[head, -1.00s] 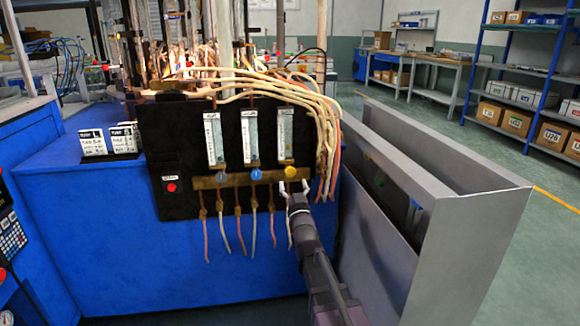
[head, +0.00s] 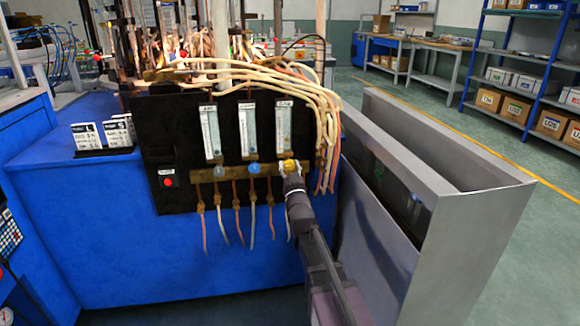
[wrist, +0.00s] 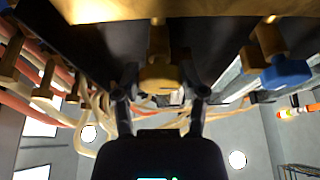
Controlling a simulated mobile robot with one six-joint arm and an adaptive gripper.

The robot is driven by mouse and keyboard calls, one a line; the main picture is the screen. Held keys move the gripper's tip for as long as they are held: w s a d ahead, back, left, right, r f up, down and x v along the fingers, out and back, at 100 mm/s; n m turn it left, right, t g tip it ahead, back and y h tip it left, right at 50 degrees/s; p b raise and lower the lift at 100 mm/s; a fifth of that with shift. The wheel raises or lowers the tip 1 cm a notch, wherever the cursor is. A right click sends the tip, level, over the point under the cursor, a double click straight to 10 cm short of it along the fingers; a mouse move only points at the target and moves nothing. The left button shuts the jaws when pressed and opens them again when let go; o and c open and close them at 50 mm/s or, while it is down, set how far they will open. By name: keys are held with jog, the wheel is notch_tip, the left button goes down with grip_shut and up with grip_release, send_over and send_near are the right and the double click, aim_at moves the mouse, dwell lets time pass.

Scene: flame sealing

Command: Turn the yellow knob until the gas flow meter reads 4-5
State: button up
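The yellow knob (head: 290,166) is at the right end of the brass bar on the black panel. The flow meter (head: 284,128) above it is a pale upright tube with a scale; its reading is too small to tell. My gripper (head: 291,180) is at the yellow knob, reaching up from below right.
A red button (head: 168,181) is on the panel's left. Pale hoses (head: 322,120) hang close right of the meters. A grey metal trough (head: 440,215) stands right of my arm.

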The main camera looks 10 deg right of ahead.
jog(key=c, duration=0.4)
jog(key=shift+n+y, duration=0.4)
jog(key=shift+n, duration=0.2)
jog(key=shift+n+y+p, duration=0.3)
jog(key=shift+n+y, duration=1)
jog(key=shift+n, duration=1.2)
jog(key=o, duration=1.2)
jog(key=shift+c, duration=0.2)
jog(key=shift+m+h, duration=0.3)
jog(key=shift+m, duration=0.4)
